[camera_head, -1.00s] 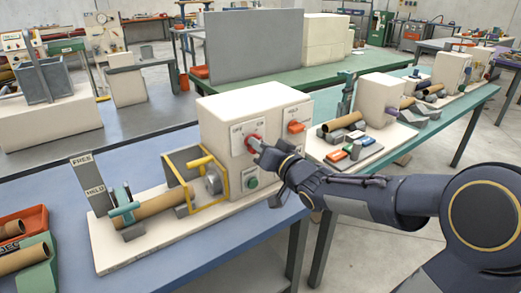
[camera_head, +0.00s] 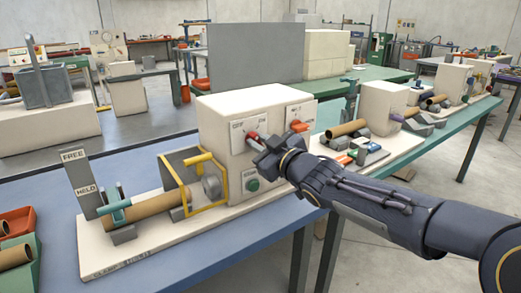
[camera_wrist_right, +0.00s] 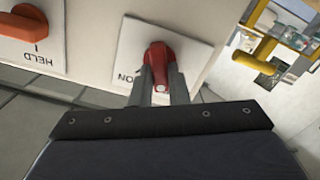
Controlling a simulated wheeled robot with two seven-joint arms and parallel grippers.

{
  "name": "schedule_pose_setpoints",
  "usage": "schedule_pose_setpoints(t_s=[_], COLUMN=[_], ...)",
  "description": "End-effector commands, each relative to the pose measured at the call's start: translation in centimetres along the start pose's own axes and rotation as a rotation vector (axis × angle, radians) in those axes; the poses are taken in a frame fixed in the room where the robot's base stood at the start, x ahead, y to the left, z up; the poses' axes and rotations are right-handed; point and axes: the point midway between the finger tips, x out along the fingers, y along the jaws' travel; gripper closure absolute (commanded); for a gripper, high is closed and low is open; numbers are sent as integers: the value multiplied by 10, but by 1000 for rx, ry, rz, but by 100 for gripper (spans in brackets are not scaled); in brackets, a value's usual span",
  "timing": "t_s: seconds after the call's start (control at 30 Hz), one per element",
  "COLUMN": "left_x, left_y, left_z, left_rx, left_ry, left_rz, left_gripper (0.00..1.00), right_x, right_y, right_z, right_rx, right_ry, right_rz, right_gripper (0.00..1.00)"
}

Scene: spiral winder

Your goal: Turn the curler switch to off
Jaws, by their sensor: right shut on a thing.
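The curler switch is a red knob (camera_head: 252,136) on a white plate on the front of the cream machine box (camera_head: 224,112). Its plate carries the word OFF on the left and ON on the right in the head view. In the right wrist view, the red knob (camera_wrist_right: 160,52) shows upside down beside the word ON. My right gripper (camera_head: 257,143) is at the knob, its two fingers (camera_wrist_right: 162,88) closed on either side of it. The fingers hide part of the plate. My left gripper is not in view.
An orange HELD switch (camera_head: 298,126) is right of the knob, with a green button (camera_head: 252,184) below. A yellow guard frame (camera_head: 205,166) and a brown tube (camera_head: 157,206) stand left of the box. A FREE/HELD lever plate (camera_head: 81,178) is farther left.

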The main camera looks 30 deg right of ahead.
Motion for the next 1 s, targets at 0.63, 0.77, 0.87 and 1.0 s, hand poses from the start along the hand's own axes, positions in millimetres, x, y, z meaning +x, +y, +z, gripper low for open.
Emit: schedule_pose_setpoints(t_s=[0.63, 0.77, 0.87, 1.0], left_x=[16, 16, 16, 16], left_y=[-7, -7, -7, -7], left_z=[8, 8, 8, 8], left_rx=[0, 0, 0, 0], left_ry=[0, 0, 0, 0], left_rz=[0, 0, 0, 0], left_gripper=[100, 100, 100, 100], right_x=[0, 0, 0, 0], right_y=[-2, -2, -2, -2], right_z=[1, 1, 1, 1], right_rx=[-291, -300, -301, -301], right_ry=[-1, -1, -1, -1], right_rz=[-1, -1, -1, -1], right_gripper=[100, 100, 100, 100])
